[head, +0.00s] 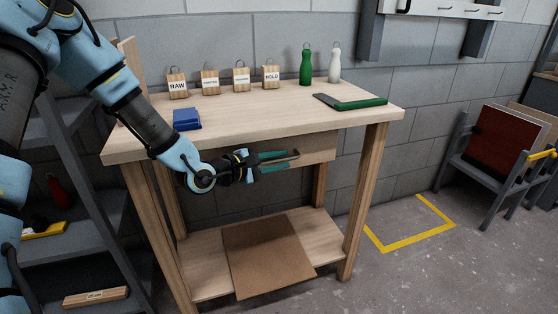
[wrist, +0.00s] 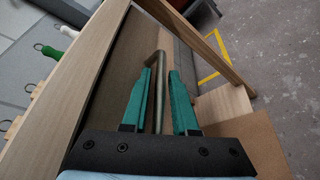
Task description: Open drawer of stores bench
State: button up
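The wooden stores bench (head: 230,124) stands against the wall. Its drawer (head: 318,148) sits under the top at the right and looks shut, its front roughly flush below the edge. A bar handle (head: 283,160) runs along the drawer front; it also shows in the wrist view (wrist: 160,110). My gripper (head: 276,158) is at the handle, its teal fingers reaching along the drawer front. In the wrist view my gripper (wrist: 161,76) is open, with the bar lying between the fingers and a gap showing at the sides. My arm hides the left part of the bench front.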

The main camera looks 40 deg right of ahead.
grip_shut()
dwell(1.4)
